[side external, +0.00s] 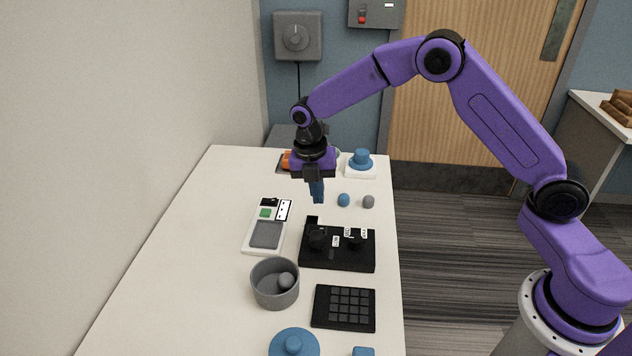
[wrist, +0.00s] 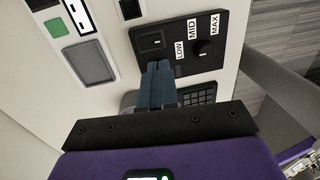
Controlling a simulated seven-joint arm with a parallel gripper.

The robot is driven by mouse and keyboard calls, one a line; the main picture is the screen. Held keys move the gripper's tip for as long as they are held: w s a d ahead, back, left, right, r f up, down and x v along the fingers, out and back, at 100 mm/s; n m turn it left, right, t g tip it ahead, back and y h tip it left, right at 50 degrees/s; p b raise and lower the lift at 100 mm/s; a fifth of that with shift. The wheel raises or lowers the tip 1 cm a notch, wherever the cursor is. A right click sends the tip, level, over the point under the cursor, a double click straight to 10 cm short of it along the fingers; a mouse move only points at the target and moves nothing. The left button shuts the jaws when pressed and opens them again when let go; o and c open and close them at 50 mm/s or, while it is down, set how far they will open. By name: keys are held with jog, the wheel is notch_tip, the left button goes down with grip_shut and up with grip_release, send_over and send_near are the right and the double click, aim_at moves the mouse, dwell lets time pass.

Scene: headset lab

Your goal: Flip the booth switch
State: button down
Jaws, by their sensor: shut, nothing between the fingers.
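A black control panel (side external: 338,262) lies on the white table below and nearer the camera than my gripper (side external: 318,199). In the wrist view the panel (wrist: 178,62) shows a small square rocker switch (wrist: 152,42) on its left part. On its right is a round knob (wrist: 204,49) with LOW, MID and MAX labels. No label shows which control is the booth switch. My gripper has its blue fingers (wrist: 158,68) shut together and empty, pointing down. They look apart from the panel in the side view and cover part of its near edge in the wrist view.
A white device with a grey pad (side external: 265,234) lies left of the panel. A grey bowl (side external: 273,290) and black keypad (side external: 344,308) are in front. Small blue (side external: 344,200) and grey (side external: 369,202) knobs stand behind. A wall box (side external: 375,12) has a red control.

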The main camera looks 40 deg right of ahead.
aim_at(322, 228)
jog(key=f, duration=0.8)
jog(key=shift+s+d+f, duration=0.3)
jog(key=shift+s+d, duration=0.05)
jog(key=shift+d+f, duration=0.1)
jog(key=shift+f, duration=0.05)
jog(key=shift+w+a+r, duration=0.25)
jog(key=shift+w+a, duration=0.25)
jog(key=shift+a, duration=0.1)
notch_tip(322, 228, up, 14)
jog(key=s+d, duration=0.1)
jog(key=shift+d, duration=0.15)
dwell(0.6)
jog(key=shift+s, duration=0.1)
